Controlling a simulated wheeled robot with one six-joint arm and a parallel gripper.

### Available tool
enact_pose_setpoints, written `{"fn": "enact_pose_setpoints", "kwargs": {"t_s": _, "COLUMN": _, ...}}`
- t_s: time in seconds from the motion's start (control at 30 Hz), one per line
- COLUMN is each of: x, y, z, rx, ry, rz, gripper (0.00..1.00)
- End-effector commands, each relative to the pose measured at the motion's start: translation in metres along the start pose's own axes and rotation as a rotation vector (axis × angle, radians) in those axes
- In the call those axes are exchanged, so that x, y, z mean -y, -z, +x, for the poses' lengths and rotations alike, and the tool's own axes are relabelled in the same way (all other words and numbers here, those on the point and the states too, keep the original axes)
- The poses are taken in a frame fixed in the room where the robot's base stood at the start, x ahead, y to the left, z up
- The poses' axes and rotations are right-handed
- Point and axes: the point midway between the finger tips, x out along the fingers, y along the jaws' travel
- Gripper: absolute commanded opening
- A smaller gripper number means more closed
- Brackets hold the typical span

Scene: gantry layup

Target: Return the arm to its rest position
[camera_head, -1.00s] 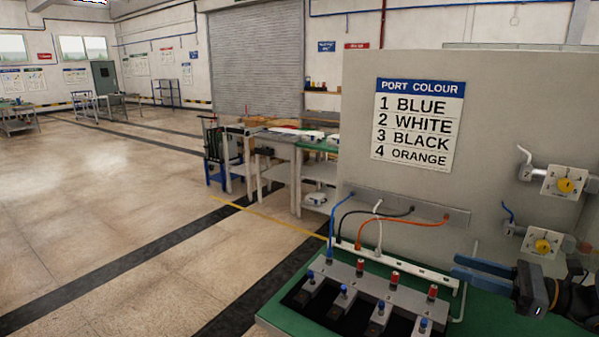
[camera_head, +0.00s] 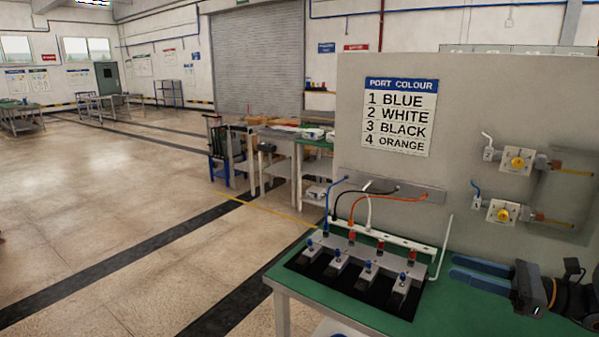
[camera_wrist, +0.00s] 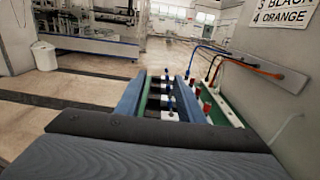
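My gripper (camera_head: 453,267) is at the lower right of the head view, with its blue fingers pointing left. It is beside the grey panel (camera_head: 480,110) and just right of the port fixture. In the wrist view my gripper (camera_wrist: 161,78) has its two fingers apart with nothing held between them. The fixture (camera_head: 378,258), with several blue and red knobs, shows beyond and between the fingers. Most of my arm is outside the frame, so its full pose cannot be told.
A green bench (camera_head: 310,287) carries the fixture. Blue, black, white and orange cables (camera_head: 385,197) hang from the panel. Two yellow-knobbed valves (camera_head: 517,161) sit on the panel at right. Work tables (camera_head: 270,140) stand behind. The floor (camera_head: 110,225) at left is clear.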

Motion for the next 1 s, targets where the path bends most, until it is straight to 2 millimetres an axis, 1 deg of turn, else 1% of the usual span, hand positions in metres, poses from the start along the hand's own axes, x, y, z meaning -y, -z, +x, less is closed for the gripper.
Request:
{"fn": "enact_pose_setpoints", "kwargs": {"t_s": 0.03, "x": -0.005, "y": 0.002, "z": 0.007, "rx": -0.019, "ry": -0.027, "rz": -0.008, "gripper": 0.35}}
{"fn": "enact_pose_setpoints", "kwargs": {"t_s": 0.17, "x": -0.018, "y": 0.008, "z": 0.018, "rx": -0.072, "ry": -0.080, "rz": -0.026, "gripper": 0.35}}
{"fn": "enact_pose_setpoints", "kwargs": {"t_s": 0.27, "x": -0.031, "y": 0.014, "z": 0.029, "rx": -0.121, "ry": -0.136, "rz": -0.045, "gripper": 0.35}}
{"fn": "enact_pose_setpoints", "kwargs": {"t_s": 0.37, "x": -0.048, "y": 0.022, "z": 0.044, "rx": -0.181, "ry": -0.212, "rz": -0.076, "gripper": 0.35}}
{"fn": "enact_pose_setpoints", "kwargs": {"t_s": 0.57, "x": -0.095, "y": 0.044, "z": 0.072, "rx": -0.343, "ry": -0.423, "rz": -0.182, "gripper": 0.35}}
{"fn": "enact_pose_setpoints", "kwargs": {"t_s": 0.67, "x": -0.126, "y": 0.061, "z": 0.082, "rx": -0.449, "ry": -0.569, "rz": -0.275, "gripper": 0.35}}
{"fn": "enact_pose_setpoints", "kwargs": {"t_s": 0.73, "x": -0.149, "y": 0.075, "z": 0.086, "rx": -0.535, "ry": -0.697, "rz": -0.374, "gripper": 0.35}}
{"fn": "enact_pose_setpoints", "kwargs": {"t_s": 0.8, "x": -0.170, "y": 0.090, "z": 0.085, "rx": -0.629, "ry": -0.844, "rz": -0.507, "gripper": 0.35}}
{"fn": "enact_pose_setpoints", "kwargs": {"t_s": 0.83, "x": -0.177, "y": 0.097, "z": 0.084, "rx": -0.667, "ry": -0.907, "rz": -0.570, "gripper": 0.35}}
{"fn": "enact_pose_setpoints", "kwargs": {"t_s": 0.9, "x": -0.189, "y": 0.109, "z": 0.080, "rx": -0.746, "ry": -1.050, "rz": -0.731, "gripper": 0.35}}
{"fn": "enact_pose_setpoints", "kwargs": {"t_s": 0.97, "x": -0.194, "y": 0.118, "z": 0.076, "rx": -0.801, "ry": -1.166, "rz": -0.879, "gripper": 0.35}}
{"fn": "enact_pose_setpoints", "kwargs": {"t_s": 1.0, "x": -0.196, "y": 0.123, "z": 0.075, "rx": -0.830, "ry": -1.238, "rz": -0.983, "gripper": 0.35}}
